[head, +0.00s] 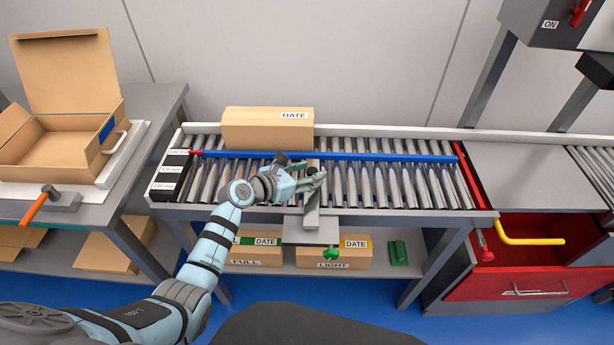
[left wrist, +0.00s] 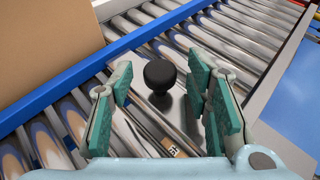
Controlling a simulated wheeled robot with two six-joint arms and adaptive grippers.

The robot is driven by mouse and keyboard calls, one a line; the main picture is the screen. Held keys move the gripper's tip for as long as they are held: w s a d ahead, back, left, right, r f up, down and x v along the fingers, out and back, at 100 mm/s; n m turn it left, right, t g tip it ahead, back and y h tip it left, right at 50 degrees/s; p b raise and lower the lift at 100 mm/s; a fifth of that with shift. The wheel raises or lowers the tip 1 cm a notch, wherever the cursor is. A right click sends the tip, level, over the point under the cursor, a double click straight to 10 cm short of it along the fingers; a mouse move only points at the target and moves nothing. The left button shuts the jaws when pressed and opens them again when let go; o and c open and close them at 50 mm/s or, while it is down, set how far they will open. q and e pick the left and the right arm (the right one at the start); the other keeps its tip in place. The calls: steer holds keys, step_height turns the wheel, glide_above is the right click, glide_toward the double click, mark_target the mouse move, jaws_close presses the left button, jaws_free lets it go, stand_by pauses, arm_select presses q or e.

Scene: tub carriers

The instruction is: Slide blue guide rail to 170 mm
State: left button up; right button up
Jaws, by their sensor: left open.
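The blue guide rail (head: 385,157) lies across the roller conveyor, in front of a carton. Its red left tip (head: 196,153) is beside the top label of the scale plate (head: 167,178); the middle label reads 170 mm, the others are hard to read. It also crosses the left wrist view (left wrist: 70,80). A black round knob (left wrist: 160,75) stands on a metal bracket (head: 312,212) that runs over the rollers. My left gripper (head: 310,180) is open, with the knob between its green-padded fingers (left wrist: 160,85), apart from both. My right gripper is not in view.
The DATE carton (head: 267,130) sits behind the rail on the rollers. An open box (head: 60,145) stands on the left table. A green knob (head: 332,254) hangs below the conveyor's front edge. A yellow handle (head: 530,240) is at right. The rollers right of my gripper are clear.

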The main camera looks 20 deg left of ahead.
mark_target(306, 204)
arm_select(q)
jaws_close()
steer(key=s+p, duration=0.2)
steer(key=s+d+p, duration=0.1)
steer(key=s+p, duration=0.3)
steer(key=shift+s+d+r+p, duration=0.15)
steer(key=shift+d+r+p, duration=0.1)
steer(key=shift+d+p, duration=0.05)
steer(key=shift+s+f, duration=0.1)
steer(key=shift+s, duration=0.15)
steer(key=shift+f, duration=0.15)
jaws_free()
steer(key=v, duration=1.2)
